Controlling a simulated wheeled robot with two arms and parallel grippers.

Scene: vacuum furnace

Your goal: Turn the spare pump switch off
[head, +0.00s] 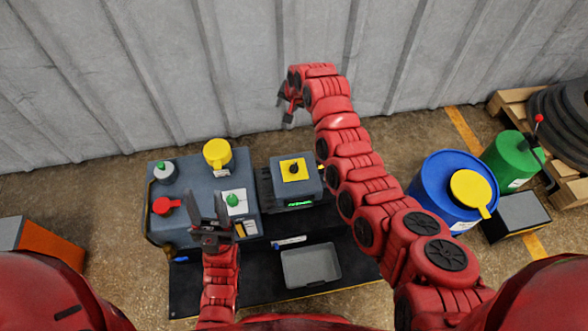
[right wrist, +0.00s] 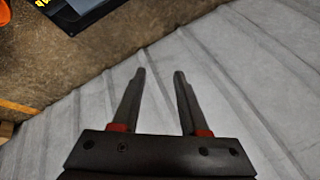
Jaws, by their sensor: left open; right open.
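A black rotary switch (head: 293,168) sits on a yellow plate on top of a small grey box (head: 308,183) with a green-lit display on its front. It is the only rotary switch I make out; no label naming it as the spare pump switch is readable. My left gripper (head: 208,205) is open and empty, to the left of that box, above the front of the larger grey-blue machine (head: 190,185). My right gripper (head: 287,100) is raised near the wall, beyond the box, apart from the switch. In the right wrist view its two fingers (right wrist: 160,75) are spread with nothing between them.
The machine carries a yellow-capped part (head: 217,152), a red valve handle (head: 165,206) and a green knob (head: 232,200). A grey tray (head: 311,266) lies on the black mat (head: 350,266). A blue drum (head: 437,188) stands at right. The corrugated wall (head: 230,70) is behind.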

